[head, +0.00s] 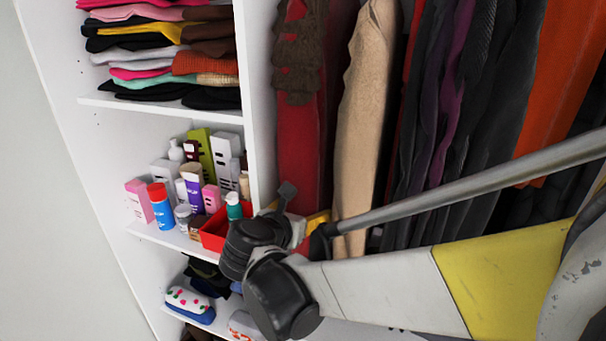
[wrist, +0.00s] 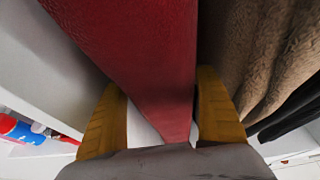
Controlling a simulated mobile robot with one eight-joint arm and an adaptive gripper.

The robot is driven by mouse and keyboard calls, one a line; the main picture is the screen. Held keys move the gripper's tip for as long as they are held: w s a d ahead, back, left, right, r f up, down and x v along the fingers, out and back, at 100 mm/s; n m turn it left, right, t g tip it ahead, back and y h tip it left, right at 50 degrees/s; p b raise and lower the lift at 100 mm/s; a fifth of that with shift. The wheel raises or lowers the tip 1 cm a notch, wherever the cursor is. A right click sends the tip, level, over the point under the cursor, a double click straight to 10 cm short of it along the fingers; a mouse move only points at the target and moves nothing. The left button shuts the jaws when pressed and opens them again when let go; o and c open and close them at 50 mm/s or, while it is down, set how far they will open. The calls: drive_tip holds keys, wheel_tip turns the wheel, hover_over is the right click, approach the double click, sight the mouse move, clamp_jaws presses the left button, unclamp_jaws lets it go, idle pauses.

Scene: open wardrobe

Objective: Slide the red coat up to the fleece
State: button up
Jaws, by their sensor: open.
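The red coat (head: 300,150) hangs at the left end of the rail, beside the white divider, with a brown textured piece at its top. The beige fleece (head: 365,110) hangs just right of it, with a narrow dark gap between. My gripper (head: 318,221) is low at the coat's hem, its fingers partly hidden by my arm. In the wrist view, my open gripper (wrist: 160,88) has one yellow finger on each side of the red coat (wrist: 150,50). The right finger is between the coat and the fleece (wrist: 250,50). I cannot tell whether either finger touches the coat.
The white divider (head: 256,100) stands close on the coat's left. Shelves with folded clothes (head: 160,50) and bottles and boxes (head: 190,190) lie left of it. Dark garments (head: 440,120) and an orange one (head: 568,80) hang right of the fleece.

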drive_tip(key=c, duration=1.2)
drive_tip(key=shift+d, duration=0.1)
drive_tip(key=shift+s+d, duration=0.15)
drive_tip(key=shift+d, duration=0.1)
drive_tip(key=shift+s+d, duration=0.2)
drive_tip(key=shift+d, duration=0.5)
drive_tip(key=shift+s+d, duration=0.2)
drive_tip(key=shift+d, duration=0.2)
drive_tip(key=o, duration=1.5)
drive_tip(key=shift+o, duration=0.2)
